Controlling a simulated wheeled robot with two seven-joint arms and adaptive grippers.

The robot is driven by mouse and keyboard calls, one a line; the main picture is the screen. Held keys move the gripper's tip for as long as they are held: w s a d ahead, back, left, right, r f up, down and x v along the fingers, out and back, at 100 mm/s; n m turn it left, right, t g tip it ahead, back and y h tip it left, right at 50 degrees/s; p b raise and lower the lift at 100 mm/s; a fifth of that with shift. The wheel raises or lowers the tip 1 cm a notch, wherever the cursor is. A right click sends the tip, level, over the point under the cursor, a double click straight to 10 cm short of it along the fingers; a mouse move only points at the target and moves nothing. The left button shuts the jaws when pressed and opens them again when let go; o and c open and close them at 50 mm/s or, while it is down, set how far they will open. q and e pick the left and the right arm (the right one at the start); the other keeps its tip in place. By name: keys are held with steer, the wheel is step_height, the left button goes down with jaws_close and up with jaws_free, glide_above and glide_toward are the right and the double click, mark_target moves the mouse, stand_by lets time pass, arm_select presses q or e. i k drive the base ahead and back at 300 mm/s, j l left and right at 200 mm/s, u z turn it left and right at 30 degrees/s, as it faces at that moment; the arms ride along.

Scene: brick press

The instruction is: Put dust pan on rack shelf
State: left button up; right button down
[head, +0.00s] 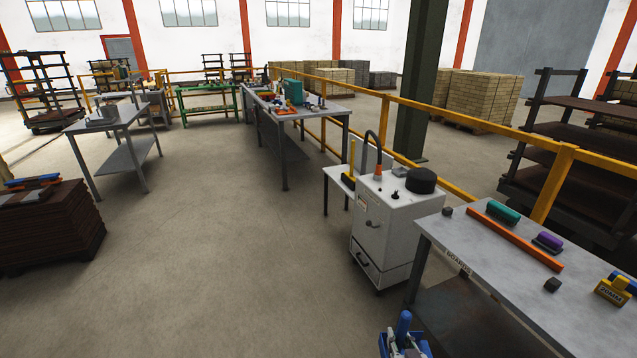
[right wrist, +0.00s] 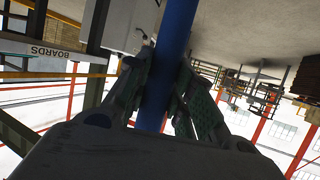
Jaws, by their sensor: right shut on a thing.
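My right gripper (head: 408,349) shows at the bottom edge of the head view, beside the front of the grey table. It is shut on a blue handle (head: 403,326), which stands up between the fingers. In the right wrist view the blue handle (right wrist: 167,65) runs between the two fingers of the gripper (right wrist: 160,100). I take it for the dust pan's handle; the pan itself is hidden. A dark rack with brown shelves (head: 585,106) stands at the right, behind the yellow rail. Another rack (head: 42,85) stands at the far left. My left gripper is not in view.
A grey table marked BOARDS (head: 490,262) carries an orange bar (head: 515,236), brushes and small blocks. A white machine (head: 385,225) stands beside it. A yellow rail (head: 480,122) runs in front of the right rack. The floor (head: 220,250) in the middle is clear.

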mark_target(340, 173)
steer(key=i+u, duration=0.25)
steer(key=i, duration=0.25)
steer(key=i+u, duration=0.1)
steer(key=i, duration=0.4)
steer(key=i+j, duration=0.1)
steer(key=i, duration=1.85)
steer(key=i+z, duration=0.3)
steer(key=i, duration=0.55)
